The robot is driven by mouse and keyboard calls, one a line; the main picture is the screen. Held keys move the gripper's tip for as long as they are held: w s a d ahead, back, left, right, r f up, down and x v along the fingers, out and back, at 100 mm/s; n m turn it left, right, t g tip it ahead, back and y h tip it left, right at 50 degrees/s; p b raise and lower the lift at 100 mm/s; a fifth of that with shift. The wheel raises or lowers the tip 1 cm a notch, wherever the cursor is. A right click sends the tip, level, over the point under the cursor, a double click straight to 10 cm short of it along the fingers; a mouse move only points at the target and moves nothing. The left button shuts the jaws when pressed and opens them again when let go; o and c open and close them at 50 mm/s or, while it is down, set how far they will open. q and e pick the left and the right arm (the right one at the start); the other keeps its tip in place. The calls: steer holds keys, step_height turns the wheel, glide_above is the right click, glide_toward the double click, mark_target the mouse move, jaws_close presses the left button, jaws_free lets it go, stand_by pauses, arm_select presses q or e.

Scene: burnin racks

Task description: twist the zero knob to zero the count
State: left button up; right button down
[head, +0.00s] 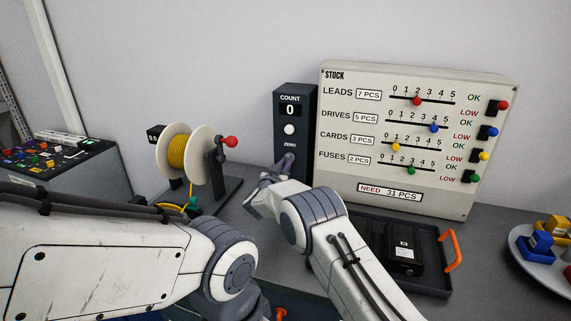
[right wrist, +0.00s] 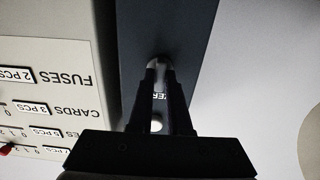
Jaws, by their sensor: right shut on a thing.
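The dark counter box (head: 294,105) stands against the wall. Its COUNT window (head: 290,110) reads 0, with a round white spot below it and the word ZERO under that. My right gripper (head: 284,165) is at the lower front of the box, just below the ZERO label. In the right wrist view, the fingers (right wrist: 163,68) are shut on the zero knob (right wrist: 158,60), a small pale piece mostly hidden between the fingertips. The knob's turn angle cannot be made out. My left arm shows in the head view, but its gripper does not.
The stock board (head: 415,140) stands close right of the box. A yellow wire reel (head: 177,152) with a red-knobbed crank is at left. A black tray (head: 432,278) with an orange handle lies at right front, and a plate (head: 530,262) of colored parts beyond it.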

stand_by(0.3)
steer(key=c, duration=0.9)
jaws_free()
steer(key=shift+o, duration=0.2)
steer(key=b+v, duration=0.2)
steer(key=v, duration=0.8)
steer(key=shift+s, duration=0.25)
steer(key=shift+a, duration=0.15)
